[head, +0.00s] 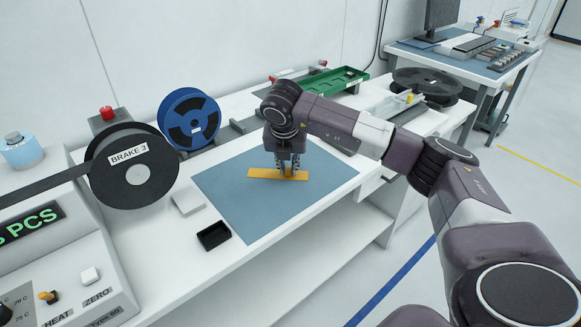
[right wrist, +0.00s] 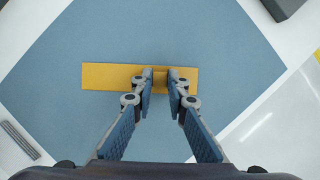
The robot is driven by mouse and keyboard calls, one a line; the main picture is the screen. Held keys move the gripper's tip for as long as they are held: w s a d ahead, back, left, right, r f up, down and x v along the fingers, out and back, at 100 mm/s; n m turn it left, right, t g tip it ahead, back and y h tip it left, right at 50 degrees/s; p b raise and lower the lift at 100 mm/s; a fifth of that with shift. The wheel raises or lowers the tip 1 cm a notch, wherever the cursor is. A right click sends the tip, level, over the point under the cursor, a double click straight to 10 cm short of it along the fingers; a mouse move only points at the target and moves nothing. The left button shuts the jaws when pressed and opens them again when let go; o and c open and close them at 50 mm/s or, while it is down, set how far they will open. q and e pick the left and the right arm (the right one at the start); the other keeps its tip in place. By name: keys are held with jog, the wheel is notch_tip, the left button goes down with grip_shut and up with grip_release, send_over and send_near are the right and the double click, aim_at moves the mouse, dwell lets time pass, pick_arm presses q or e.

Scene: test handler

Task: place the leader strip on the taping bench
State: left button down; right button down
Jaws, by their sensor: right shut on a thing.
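The leader strip (head: 262,173) is a flat orange-yellow bar at the middle of the blue mat on the taping bench. It also shows in the right wrist view (right wrist: 107,76), lying crosswise under the fingers. My right gripper (head: 287,172) points down over the strip and is shut on it near its middle. In the right wrist view the two fingertips (right wrist: 162,76) stand close together and hide part of the strip. I cannot tell whether the strip touches the mat or is just above it. My left gripper is out of view.
The blue mat (head: 237,208) is otherwise clear. A small black tray (head: 213,236) and a white block (head: 187,203) sit at its left edge. Behind are the BRAKE 3 reel (head: 133,196), a blue reel (head: 190,119) and a green tray (head: 333,82). A dark reel (head: 427,82) lies at right.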

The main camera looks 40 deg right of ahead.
jog(key=shift+a, duration=0.4)
jog(key=c, duration=1.9)
grip_release()
jog(key=shift+d, duration=0.2)
jog(key=shift+a+r, duration=0.1)
jog(key=shift+r, duration=0.3)
jog(key=p+v, duration=0.6)
jog(key=v, duration=0.5)
jog(key=shift+s+r, duration=0.15)
jog(key=shift+r, duration=0.05)
jog(key=shift+a, duration=0.15)
